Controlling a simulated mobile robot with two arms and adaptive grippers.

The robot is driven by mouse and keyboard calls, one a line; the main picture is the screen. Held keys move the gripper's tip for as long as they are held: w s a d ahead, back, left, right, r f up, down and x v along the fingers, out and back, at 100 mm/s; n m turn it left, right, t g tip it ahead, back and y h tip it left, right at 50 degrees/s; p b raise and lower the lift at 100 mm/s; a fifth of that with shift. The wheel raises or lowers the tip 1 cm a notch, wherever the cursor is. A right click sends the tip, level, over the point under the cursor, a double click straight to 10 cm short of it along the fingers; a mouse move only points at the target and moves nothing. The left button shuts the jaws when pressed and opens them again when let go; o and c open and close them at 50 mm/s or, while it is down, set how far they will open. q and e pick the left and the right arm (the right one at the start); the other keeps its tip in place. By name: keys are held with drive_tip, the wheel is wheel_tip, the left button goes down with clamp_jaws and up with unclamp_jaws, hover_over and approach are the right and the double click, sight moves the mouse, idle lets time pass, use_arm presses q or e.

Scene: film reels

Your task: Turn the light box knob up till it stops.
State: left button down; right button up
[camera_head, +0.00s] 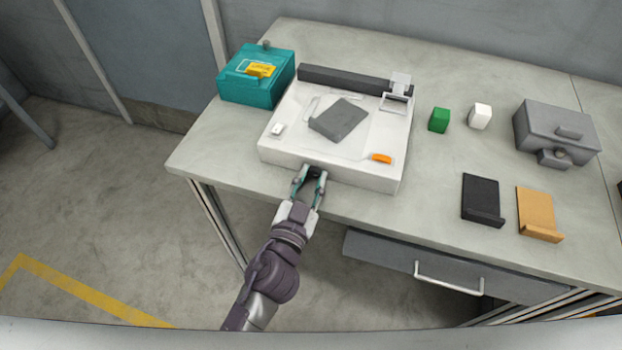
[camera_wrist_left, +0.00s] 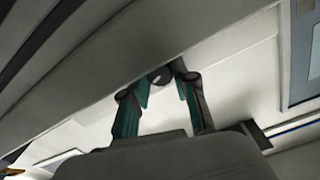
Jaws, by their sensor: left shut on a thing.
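The light box (camera_head: 343,179) is a low white box on the bench, with a dark grey flat piece (camera_head: 339,119) lying on its top. Its knob (camera_head: 315,171) is a small dark round part on the front face, partly hidden by my fingers. My left gripper (camera_head: 311,180) is at that front face with its fingers closed around the knob. In the left wrist view my two teal fingers (camera_wrist_left: 163,92) sit either side of the knob (camera_wrist_left: 161,75). My right gripper is not in view.
A teal box (camera_head: 254,88) with a yellow label stands left of the light box. A green block (camera_head: 439,120), a white block (camera_head: 480,116), a grey box (camera_head: 556,128), and black (camera_head: 482,196) and orange (camera_head: 537,209) holders stand to the right. A drawer (camera_head: 400,259) is below the bench top.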

use_arm(q)
drive_tip(key=shift+m, duration=1.9)
drive_tip(key=c, duration=0.9)
unclamp_jaws()
